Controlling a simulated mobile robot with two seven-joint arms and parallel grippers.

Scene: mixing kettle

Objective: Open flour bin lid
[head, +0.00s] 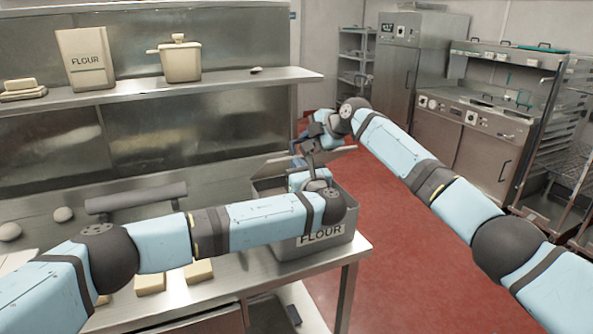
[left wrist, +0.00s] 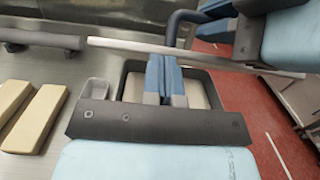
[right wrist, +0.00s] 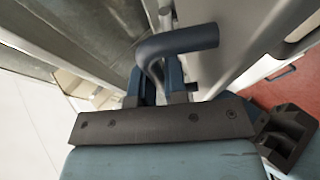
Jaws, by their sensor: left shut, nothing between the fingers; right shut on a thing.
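The grey flour bin (head: 310,250), lettered FLOUR, stands at the right end of the steel counter. Its lid (head: 338,157) is raised and tilted above the bin, partly hidden by my arms. In the left wrist view the lid (left wrist: 200,55) shows nearly edge-on, with the pale inside of the bin below. My right gripper (right wrist: 160,85) is shut on the lid's dark bent handle (right wrist: 180,42). My left gripper (left wrist: 162,78) is shut and empty over the bin's opening, below the lid. In the head view my left forearm covers part of the bin.
The shelf above holds a flour bag (head: 86,60) and a lidded pot (head: 180,62). Red floor (head: 400,240) is open to the right.

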